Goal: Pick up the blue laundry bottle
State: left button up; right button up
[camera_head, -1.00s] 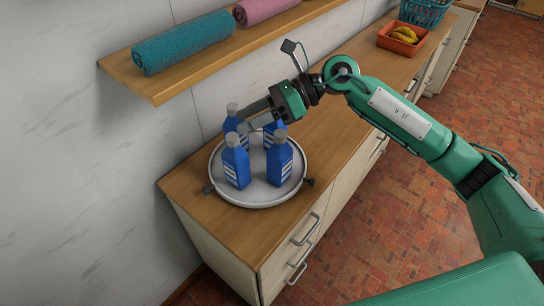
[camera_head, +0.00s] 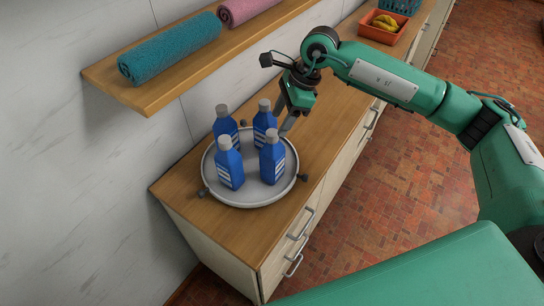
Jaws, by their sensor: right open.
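Several look-alike blue laundry bottles with grey caps and white labels stand upright on a round grey tray (camera_head: 248,201) on the wooden counter. One is at the front left (camera_head: 229,166), one at the front right (camera_head: 272,160), one at the back left (camera_head: 225,126) and one at the back right (camera_head: 264,124). My right gripper (camera_head: 287,124) is open and empty. It points down just right of the back right bottle, above the tray's right side. Its fingers partly overlap each other in view, and I cannot tell whether they touch a bottle. My left gripper is out of view.
A wooden shelf (camera_head: 150,97) with a teal rolled towel (camera_head: 170,50) and a pink one (camera_head: 245,8) juts out above the counter (camera_head: 190,213). An orange bin (camera_head: 382,28) with yellow fruit and a teal basket (camera_head: 400,5) stand farther back.

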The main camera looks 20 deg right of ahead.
aim_at(273, 132)
jog(key=shift+a+f, duration=0.15)
jog(key=shift+f, duration=0.15)
jog(key=shift+a+f+p, duration=0.3)
jog(key=shift+f+p, duration=0.15)
jog(key=shift+p, duration=0.1)
jog(key=p+x, duration=0.1)
jog(key=x, duration=0.2)
jog(key=shift+s+a+f+p, duration=0.15)
jog(key=shift+a+p, duration=0.05)
jog(key=shift+p, duration=0.1)
jog(key=shift+a+f, duration=0.1)
jog(key=shift+f, duration=0.35)
grip_shut()
